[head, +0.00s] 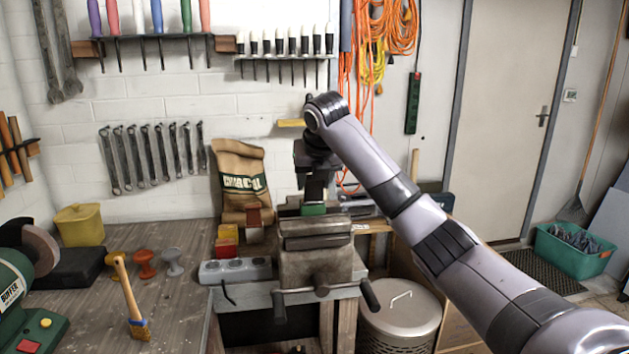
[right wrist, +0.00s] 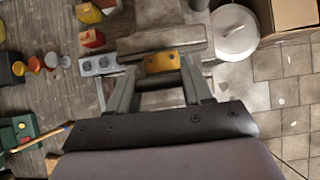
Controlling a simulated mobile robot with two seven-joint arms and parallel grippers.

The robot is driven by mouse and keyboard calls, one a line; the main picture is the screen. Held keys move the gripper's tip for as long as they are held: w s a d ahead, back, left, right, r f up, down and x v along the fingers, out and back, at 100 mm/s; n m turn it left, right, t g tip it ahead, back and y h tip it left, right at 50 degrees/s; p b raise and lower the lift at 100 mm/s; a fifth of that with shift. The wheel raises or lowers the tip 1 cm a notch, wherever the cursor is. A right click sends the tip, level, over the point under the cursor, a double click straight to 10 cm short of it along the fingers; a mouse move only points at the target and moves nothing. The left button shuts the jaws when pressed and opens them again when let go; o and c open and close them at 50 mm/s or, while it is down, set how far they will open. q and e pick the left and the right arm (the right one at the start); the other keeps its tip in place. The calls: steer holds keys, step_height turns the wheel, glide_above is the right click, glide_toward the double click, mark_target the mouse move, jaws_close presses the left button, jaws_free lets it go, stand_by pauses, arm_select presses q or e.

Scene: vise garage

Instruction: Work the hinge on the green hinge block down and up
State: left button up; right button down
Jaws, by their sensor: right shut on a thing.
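The green hinge block (head: 313,209) sits at the vise (head: 318,255), low behind its front jaw; only a small green strip shows in the head view. My right gripper (head: 314,196) points down just above it, with its fingers partly hidden in shadow. In the right wrist view, a brass hinge leaf (right wrist: 162,62) with small dark holes lies between the two fingertips of my right gripper (right wrist: 160,70). The gripper is shut on the leaf, though contact at the sides is hard to see. The green block is not clear in that view. My left gripper is out of view.
A brown paper sack (head: 238,178) and red and yellow boxes (head: 227,238) stand left of the vise. A brush (head: 130,300) and colored knobs (head: 145,263) lie on the bench. A metal bin (head: 400,315) stands on the floor to the right.

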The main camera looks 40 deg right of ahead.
steer(key=shift+f, duration=0.1)
stand_by(0.4)
steer(key=shift+c, duration=2.2)
jaws_free()
steer(key=v, duration=0.7)
